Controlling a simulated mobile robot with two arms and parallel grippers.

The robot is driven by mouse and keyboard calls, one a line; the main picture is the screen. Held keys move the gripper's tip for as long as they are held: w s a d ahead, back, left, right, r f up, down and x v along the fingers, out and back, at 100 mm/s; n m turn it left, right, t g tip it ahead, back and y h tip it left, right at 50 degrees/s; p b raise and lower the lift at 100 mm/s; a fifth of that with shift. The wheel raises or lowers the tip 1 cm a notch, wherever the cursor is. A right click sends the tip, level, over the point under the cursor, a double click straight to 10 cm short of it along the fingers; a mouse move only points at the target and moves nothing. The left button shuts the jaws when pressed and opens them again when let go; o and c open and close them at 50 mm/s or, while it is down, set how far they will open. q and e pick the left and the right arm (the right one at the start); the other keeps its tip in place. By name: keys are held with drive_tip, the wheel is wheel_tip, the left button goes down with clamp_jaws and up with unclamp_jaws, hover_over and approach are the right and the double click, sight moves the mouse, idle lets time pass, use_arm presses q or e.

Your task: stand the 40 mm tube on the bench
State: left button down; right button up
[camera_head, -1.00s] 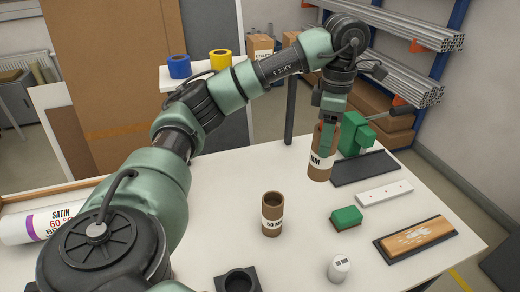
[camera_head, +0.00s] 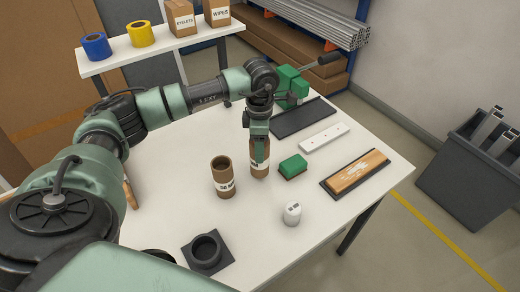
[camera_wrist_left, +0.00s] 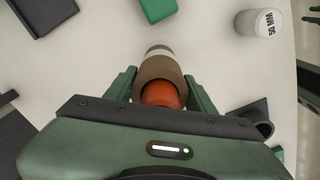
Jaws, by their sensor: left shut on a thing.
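My left gripper (camera_head: 259,143) is shut on a brown cardboard tube (camera_head: 260,168) with a white label. The label's size is not readable. The tube is about upright over the bench (camera_head: 180,148); I cannot tell whether its base touches. In the left wrist view the tube (camera_wrist_left: 157,68) sits between the fingers, with orange showing inside its near end. A second brown tube (camera_head: 222,178) with a white label stands upright on the bench, left of the held one and apart from it.
A green block (camera_head: 293,165) lies right of the held tube. A white cylinder (camera_head: 292,213) and a black ring holder (camera_head: 207,252) stand nearer the front. A wooden block on a dark tray (camera_head: 355,173), a white bar (camera_head: 324,137) and a black mat (camera_head: 302,117) lie further right.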

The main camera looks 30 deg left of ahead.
sight(258, 171)
use_arm(q)
wheel_tip(258, 171, down, 2)
drive_tip(key=shift+f, duration=0.35)
drive_tip(key=c, duration=0.9)
unclamp_jaws()
drive_tip(key=shift+f, duration=0.15)
drive_tip(key=shift+c, duration=0.2)
drive_tip(key=o, duration=0.4)
